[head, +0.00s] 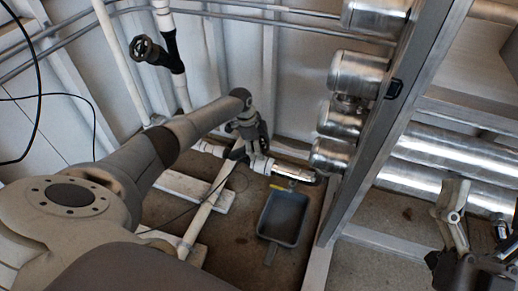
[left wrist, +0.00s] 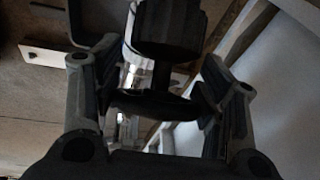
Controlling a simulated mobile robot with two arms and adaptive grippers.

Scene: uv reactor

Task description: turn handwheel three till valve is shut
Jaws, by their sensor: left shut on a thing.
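In the left wrist view a dark handwheel (left wrist: 155,103) is seen nearly edge-on between the two fingers of my left gripper (left wrist: 165,97), with a dark valve body (left wrist: 168,28) beyond it. The fingers are shut on the wheel from both sides. In the head view my left gripper (head: 252,147) is at the low pipe valve by the wall, and it hides most of the wheel. No number shows on the wheel. My right gripper (head: 474,218) is at the lower right, away from the valve, with its fingers apart and empty.
Another black handwheel (head: 145,50) is on an upright pipe at upper left. A grey tray (head: 283,218) lies on the floor. Shiny metal cylinders (head: 357,75) and a metal frame post (head: 385,125) stand to the right. White pipes (head: 204,212) run low near my arm.

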